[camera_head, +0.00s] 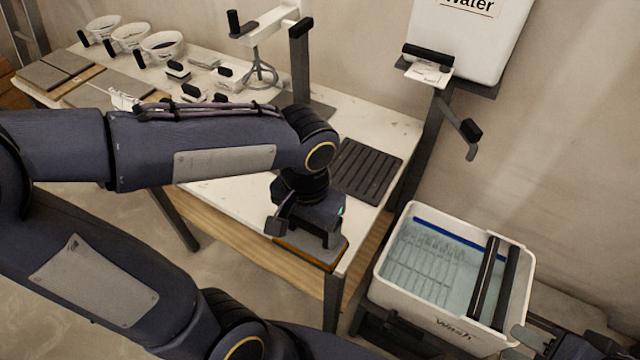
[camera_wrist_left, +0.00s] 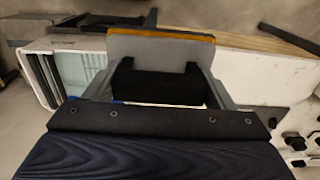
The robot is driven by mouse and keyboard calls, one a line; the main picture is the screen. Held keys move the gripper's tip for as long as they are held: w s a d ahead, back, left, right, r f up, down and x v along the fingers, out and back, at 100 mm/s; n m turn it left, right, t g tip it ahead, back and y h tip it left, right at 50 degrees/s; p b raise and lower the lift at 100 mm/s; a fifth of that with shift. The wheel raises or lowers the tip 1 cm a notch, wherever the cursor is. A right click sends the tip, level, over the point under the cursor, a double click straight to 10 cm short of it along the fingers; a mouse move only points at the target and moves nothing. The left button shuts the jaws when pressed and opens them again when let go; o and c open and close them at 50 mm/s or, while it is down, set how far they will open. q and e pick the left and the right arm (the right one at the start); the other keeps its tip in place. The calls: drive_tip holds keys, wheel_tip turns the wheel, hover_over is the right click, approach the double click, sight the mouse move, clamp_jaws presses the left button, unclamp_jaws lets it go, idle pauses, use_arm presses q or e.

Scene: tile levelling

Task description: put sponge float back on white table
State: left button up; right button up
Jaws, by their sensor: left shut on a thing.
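My left gripper (camera_head: 305,228) is shut on the black handle (camera_wrist_left: 155,84) of the sponge float (camera_head: 322,252). The float has a grey plate and an orange edge, which also show in the left wrist view (camera_wrist_left: 160,47). It is at the front right corner of the white table (camera_head: 375,118); I cannot tell whether it touches the top. My gripper hides part of the float. My right gripper (camera_head: 535,342) is at the lower right, beside the wash tub, partly cut off by the frame; its opening is unclear.
A dark ribbed mat (camera_head: 366,170) lies behind the float. The wash tub (camera_head: 408,275) with water and black rollers stands right of the table. A mixer stand (camera_head: 300,60), buckets (camera_head: 162,46) and small black-handled tools (camera_head: 178,70) occupy the back. A water tank (camera_head: 465,40) hangs above.

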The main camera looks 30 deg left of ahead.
use_arm(q)
drive_tip(key=w+a+f, duration=0.2)
drive_tip(key=w+f, duration=0.2)
drive_tip(key=w+a+f, duration=0.2)
drive_tip(key=w+f, duration=0.2)
drive_tip(key=w+a+f+p, duration=0.1)
drive_tip(key=w+a+f, duration=0.2)
drive_tip(key=w+f, duration=0.1)
drive_tip(key=shift+a+f, duration=0.1)
drive_tip(key=shift+f, duration=0.3)
drive_tip(key=shift+f, duration=0.15)
drive_tip(key=o, duration=1.5)
drive_tip(key=shift+c, duration=0.2)
